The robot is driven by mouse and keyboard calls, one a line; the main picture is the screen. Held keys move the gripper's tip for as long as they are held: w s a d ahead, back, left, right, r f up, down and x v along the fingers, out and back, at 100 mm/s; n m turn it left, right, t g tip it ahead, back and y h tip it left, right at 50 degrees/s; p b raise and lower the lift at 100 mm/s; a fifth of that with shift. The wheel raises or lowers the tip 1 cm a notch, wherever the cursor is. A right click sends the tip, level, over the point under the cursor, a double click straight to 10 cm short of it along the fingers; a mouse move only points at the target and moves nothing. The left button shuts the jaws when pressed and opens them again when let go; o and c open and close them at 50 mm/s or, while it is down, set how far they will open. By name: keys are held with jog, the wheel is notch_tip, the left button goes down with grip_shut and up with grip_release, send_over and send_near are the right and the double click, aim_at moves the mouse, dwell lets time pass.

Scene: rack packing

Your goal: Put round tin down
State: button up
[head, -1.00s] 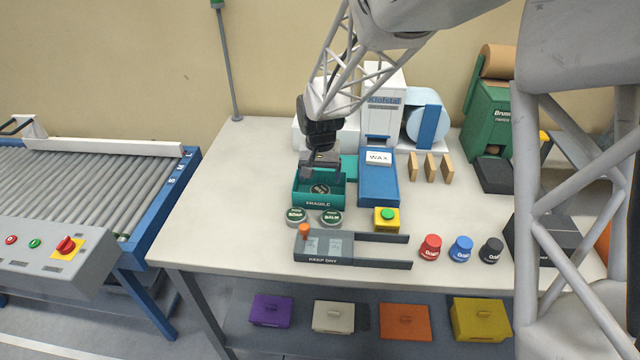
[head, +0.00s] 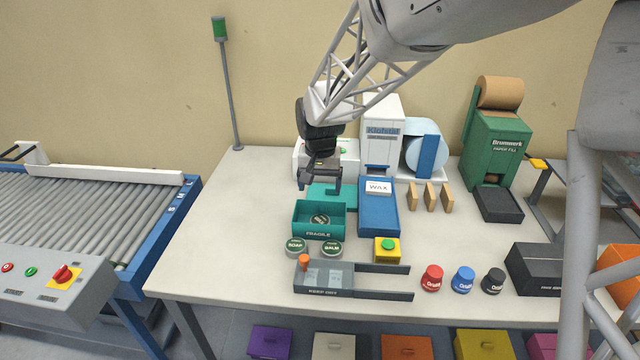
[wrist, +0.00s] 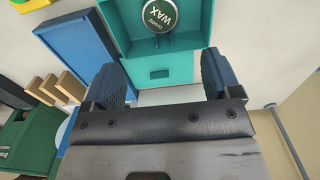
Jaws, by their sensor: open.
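A round tin (head: 319,220) lies inside the teal box (head: 319,235) marked FRAGILE, and its top reads WAX in the wrist view (wrist: 161,14). The teal box's lid (head: 330,192) stands folded back behind it. My gripper (head: 320,186) is open and empty, above and behind the box, apart from the tin. In the wrist view its two blue fingers (wrist: 165,80) are spread wide with nothing between them. Two more round tins, labelled SOAP (head: 295,247) and BALM (head: 332,248), sit on the table in front of the box.
A blue tray (head: 378,215) with a white WAX card (head: 379,187) stands right of the box. A yellow block with a green button (head: 387,250) and a grey KEEP DRY fixture (head: 325,279) lie in front. The table's left side is clear.

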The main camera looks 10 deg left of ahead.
jog(key=shift+d, duration=0.1)
dwell(0.4)
jog(key=s+d+r+t, duration=0.1)
jog(key=s+d+r, duration=0.4)
jog(key=s+d, duration=0.25)
jog(key=s+d+r, duration=0.5)
jog(key=s+d, duration=0.2)
jog(key=d, duration=0.1)
jog(key=s+d, duration=0.5)
jog(key=s, duration=0.4)
jog(key=s+d+t, duration=0.1)
jog(key=s+d, duration=0.3)
jog(key=s, duration=0.6)
jog(key=shift+d+t, duration=0.3)
jog(key=shift+d, duration=0.05)
